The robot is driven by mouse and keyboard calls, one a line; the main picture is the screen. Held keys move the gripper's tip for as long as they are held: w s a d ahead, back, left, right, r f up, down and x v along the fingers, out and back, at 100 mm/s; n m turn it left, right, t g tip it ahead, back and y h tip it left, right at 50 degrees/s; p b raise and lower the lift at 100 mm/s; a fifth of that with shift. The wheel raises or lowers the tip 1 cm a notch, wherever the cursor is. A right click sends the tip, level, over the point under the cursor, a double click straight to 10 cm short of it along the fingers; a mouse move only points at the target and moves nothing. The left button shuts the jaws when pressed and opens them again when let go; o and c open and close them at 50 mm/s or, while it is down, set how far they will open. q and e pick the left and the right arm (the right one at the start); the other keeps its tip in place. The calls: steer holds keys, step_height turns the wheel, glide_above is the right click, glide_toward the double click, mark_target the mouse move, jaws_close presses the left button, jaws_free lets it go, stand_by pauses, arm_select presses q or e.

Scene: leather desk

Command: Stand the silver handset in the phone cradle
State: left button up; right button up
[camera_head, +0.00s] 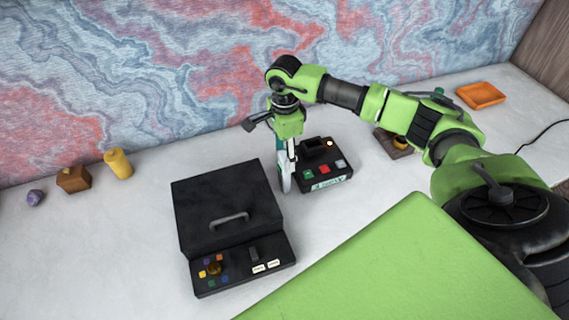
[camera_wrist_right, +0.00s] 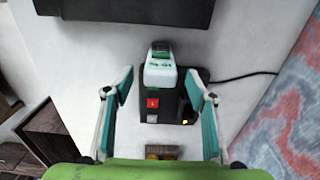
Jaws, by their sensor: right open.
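The silver handset (camera_wrist_right: 160,72), with a green patch on its end, shows in the right wrist view between and beyond the open fingers, with a gap on both sides. It overlaps one end of the black phone cradle (camera_wrist_right: 172,104); I cannot tell whether it is seated there. In the head view the cradle (camera_head: 326,172) lies on the desk with colored buttons, right of the downward-pointing right gripper (camera_head: 286,178). The gripper partly hides the handset there. My right gripper (camera_wrist_right: 160,92) is open. My left gripper is not in view.
A black box with a handle and control panel (camera_head: 228,215) stands left of the cradle. An orange tray (camera_head: 481,95) is at the back right. A yellow cylinder (camera_head: 118,163), brown block (camera_head: 73,179) and purple lump (camera_head: 35,198) are far left. The front left desk is clear.

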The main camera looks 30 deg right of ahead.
steer(key=shift+f, duration=1.05)
jaws_close()
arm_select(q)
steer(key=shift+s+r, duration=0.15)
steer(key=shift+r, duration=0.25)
